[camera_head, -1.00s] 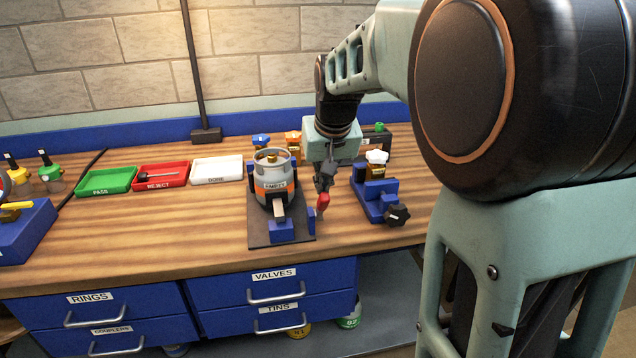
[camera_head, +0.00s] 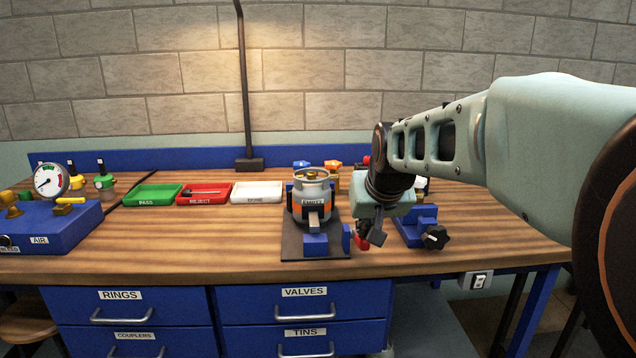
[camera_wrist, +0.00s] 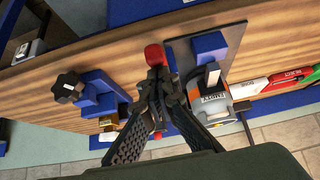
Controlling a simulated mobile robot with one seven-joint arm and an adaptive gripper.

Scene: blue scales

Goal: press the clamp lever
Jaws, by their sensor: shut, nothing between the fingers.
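The clamp holds a grey canister (camera_head: 311,184) with an orange band and an "EMPTY" label, on a dark base plate (camera_head: 292,248) with blue blocks. The red knob of the clamp lever (camera_head: 362,243) shows to the right of the plate. It also shows in the wrist view (camera_wrist: 154,54), just beyond the fingertips. My gripper (camera_head: 374,236) is shut and empty, pointing down at the knob. In the wrist view my gripper (camera_wrist: 157,75) has its fingertips together at the knob; I cannot tell whether they touch it. The rest of the lever is mostly hidden by the fingers.
A blue fixture with a black star knob (camera_head: 435,237) stands close to the right of my gripper. Green (camera_head: 152,195), red (camera_head: 204,194) and white (camera_head: 257,192) trays lie to the left. A blue air box with a gauge (camera_head: 50,180) is at the far left. The front bench strip is clear.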

